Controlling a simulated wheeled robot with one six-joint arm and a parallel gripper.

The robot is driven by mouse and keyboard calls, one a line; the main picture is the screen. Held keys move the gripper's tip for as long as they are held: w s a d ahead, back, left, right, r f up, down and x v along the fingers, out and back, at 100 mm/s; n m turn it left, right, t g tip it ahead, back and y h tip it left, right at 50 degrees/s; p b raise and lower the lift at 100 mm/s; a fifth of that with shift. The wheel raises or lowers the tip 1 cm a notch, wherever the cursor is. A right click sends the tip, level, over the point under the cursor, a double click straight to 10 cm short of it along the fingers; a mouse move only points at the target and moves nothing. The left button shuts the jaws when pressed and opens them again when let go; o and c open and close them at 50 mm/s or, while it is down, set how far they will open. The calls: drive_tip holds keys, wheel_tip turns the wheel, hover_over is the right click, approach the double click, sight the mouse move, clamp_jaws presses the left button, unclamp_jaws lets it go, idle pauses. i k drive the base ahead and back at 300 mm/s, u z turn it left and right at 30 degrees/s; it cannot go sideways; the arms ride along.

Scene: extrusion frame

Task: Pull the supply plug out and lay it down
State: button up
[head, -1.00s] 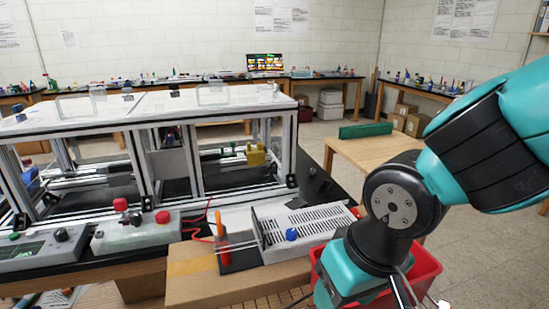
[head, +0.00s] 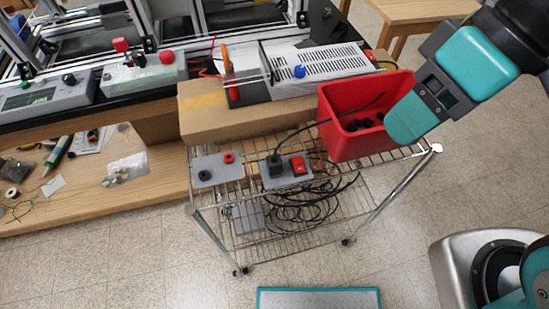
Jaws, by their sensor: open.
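A black plug (head: 276,164) stands upright on a grey socket plate (head: 291,180) on the wire cart's top shelf. It appears seated in a socket there, beside a red rocker switch (head: 298,165). Its black cord (head: 320,124) rises and curves right into the red bin. To the left, another grey plate (head: 217,163) carries one black and one red round part. My teal and black arm enters from the upper right, its rounded teal end over the bin's right side. I cannot see my gripper's fingers.
The red bin (head: 345,142) stands right of the plug with dark items inside. A cardboard box (head: 245,122) lies behind it, with a vented metal unit (head: 330,64) beyond. Coiled black cable (head: 300,212) hangs below. The plate at left has some bare shelf around it.

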sight(273, 166)
drive_tip(key=u, duration=3.15)
drive_tip(key=k, duration=0.45)
drive_tip(key=z, duration=2)
